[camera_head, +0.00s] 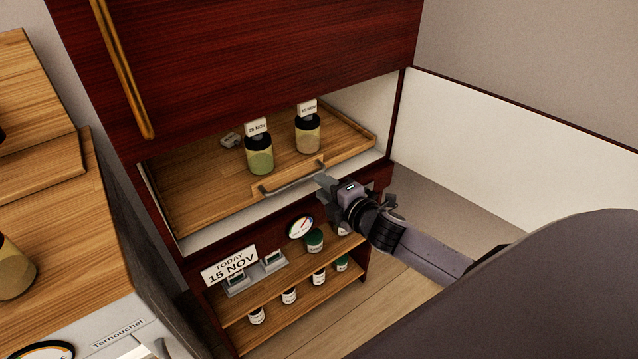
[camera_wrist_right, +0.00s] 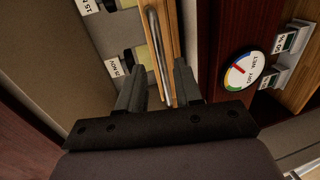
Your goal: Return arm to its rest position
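My right gripper (camera_head: 326,181) is at the right end of the metal handle (camera_head: 285,183) on the front of a wooden pull-out tray (camera_head: 205,195). In the right wrist view its two fingers (camera_wrist_right: 158,88) stand apart, with the handle bar (camera_wrist_right: 160,50) showing between them; I cannot tell whether they touch it. My right arm (camera_head: 430,252) reaches in from the right. On the tray stand a green-filled bottle (camera_head: 259,155) and a beige-filled bottle (camera_head: 308,135), both upright with black caps and date tags. My left gripper is not in view.
Below the tray, shelves hold several small bottles (camera_head: 289,296), a round dial (camera_head: 300,227) and a "TODAY 15 NOV" sign (camera_head: 229,266). A dark red cabinet door (camera_head: 260,50) with a brass handle is above. A wooden counter (camera_head: 70,250) is at left. A low white wall (camera_head: 520,145) is at right.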

